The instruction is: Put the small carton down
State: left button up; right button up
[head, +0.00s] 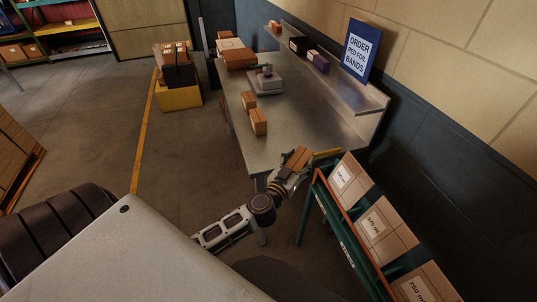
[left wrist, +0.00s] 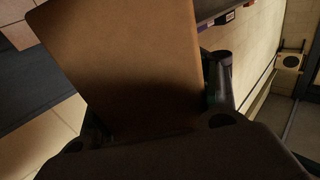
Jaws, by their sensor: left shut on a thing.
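The small carton (head: 298,158) is brown and is held in my left gripper (head: 294,168) near the front end of the steel table (head: 300,120). In the left wrist view the carton (left wrist: 125,60) fills much of the upper left, tilted, with the dark gripper fingers (left wrist: 215,90) against it. In the head view the carton appears to be by the table's front edge; I cannot tell whether it touches anything below. My right gripper is not in view.
Two small brown cartons (head: 258,122) stand on the table's left side. A scale-like device (head: 265,82) is farther back. A green rack with large labelled boxes (head: 385,230) stands at the right front. A sign (head: 359,50) stands on the shelf. The table's middle is clear.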

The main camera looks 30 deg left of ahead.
pick_arm(q)
jog(key=w+r, duration=0.2)
jog(key=r, duration=0.2)
jog(key=w+r, duration=0.6)
jog(key=r, duration=0.1)
jog(key=shift+d+r, duration=0.1)
jog(key=shift+r, duration=0.25)
jog(key=w+a+n+y, duration=0.3)
jog(key=w+a+y, duration=0.2)
jog(key=w+a, duration=0.25)
jog(key=s+a+f+n+g+y, duration=0.1)
jog(key=a+f+n+g+y, duration=0.1)
jog(key=a+f, duration=0.1)
jog(key=s+a+f+n+g+y, duration=0.2)
jog(key=a+f+y, duration=0.1)
jog(key=a+f, duration=0.1)
jog(key=s+a+f+n+g+y, duration=0.1)
jog(key=s+a+f+n+y, duration=0.1)
jog(key=a+f+y, duration=0.1)
jog(key=shift+a+f+g, duration=0.25)
jog(key=shift+a+g, duration=0.15)
jog(key=shift+a, duration=0.5)
jog(key=shift+f, duration=0.1)
jog(key=shift+f, duration=2.4)
jog(key=shift+f, duration=0.1)
